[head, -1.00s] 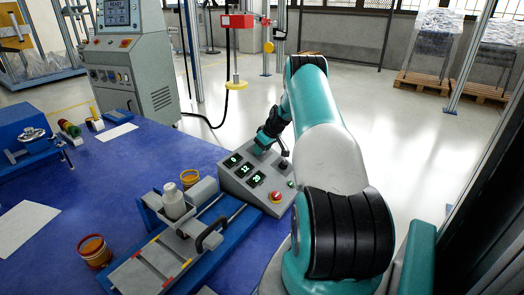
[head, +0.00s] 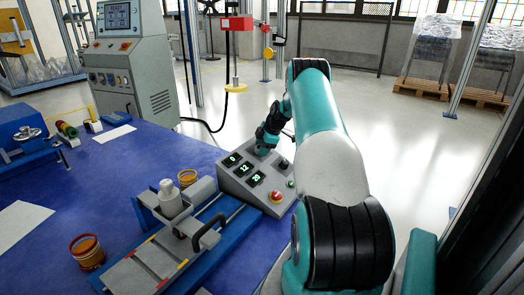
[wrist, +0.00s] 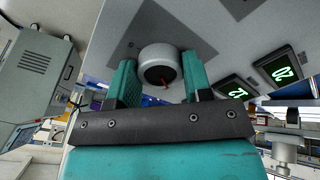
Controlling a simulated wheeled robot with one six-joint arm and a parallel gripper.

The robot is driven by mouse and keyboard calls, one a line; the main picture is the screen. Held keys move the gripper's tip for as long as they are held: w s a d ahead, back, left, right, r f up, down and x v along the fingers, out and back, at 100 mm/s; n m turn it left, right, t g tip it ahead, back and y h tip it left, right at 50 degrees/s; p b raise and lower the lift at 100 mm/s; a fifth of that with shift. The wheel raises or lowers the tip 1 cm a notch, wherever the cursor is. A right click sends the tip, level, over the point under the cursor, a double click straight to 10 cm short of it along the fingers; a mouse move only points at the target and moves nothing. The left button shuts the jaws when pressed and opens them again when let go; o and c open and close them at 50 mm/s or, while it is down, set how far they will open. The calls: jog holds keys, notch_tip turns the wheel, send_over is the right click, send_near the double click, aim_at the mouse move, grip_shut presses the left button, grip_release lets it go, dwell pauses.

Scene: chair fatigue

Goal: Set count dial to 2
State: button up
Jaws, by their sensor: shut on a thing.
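The grey sloped control box (head: 235,186) stands at the table's right edge in the head view, with several lit green displays. The nearest of them (head: 256,179) seems to read 20 or 28; the farthest (head: 232,160) shows one small digit. My gripper (head: 264,149) is at the box's far end. In the wrist view, my gripper (wrist: 160,78) is shut on a round grey dial (wrist: 160,58), with a teal finger on each side. The dial has a dark face with a red mark. I cannot read its label or tell its setting.
A red button (head: 276,196) and a dark knob (head: 284,164) are on the box's right side. A blue fixture (head: 228,212) with a grey cylinder stands just left of the box. A tape roll (head: 188,177) lies nearby. Open floor lies beyond the table.

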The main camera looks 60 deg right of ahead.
jog(key=n+b, duration=0.2)
jog(key=n, duration=0.4)
jog(key=shift+b, duration=0.3)
jog(key=shift+n, duration=0.3)
jog(key=o, duration=0.9)
jog(key=p+v, duration=0.1)
jog(key=v, duration=0.4)
jog(key=p+v, duration=0.1)
jog(key=v, duration=0.5)
jog(key=p+v, duration=0.1)
jog(key=v, duration=0.5)
jog(key=shift+w+d+r, duration=0.2)
jog(key=shift+w+r, duration=0.1)
jog(key=shift+r, duration=0.05)
jog(key=shift+a+g, duration=0.1)
jog(key=shift+g, duration=0.2)
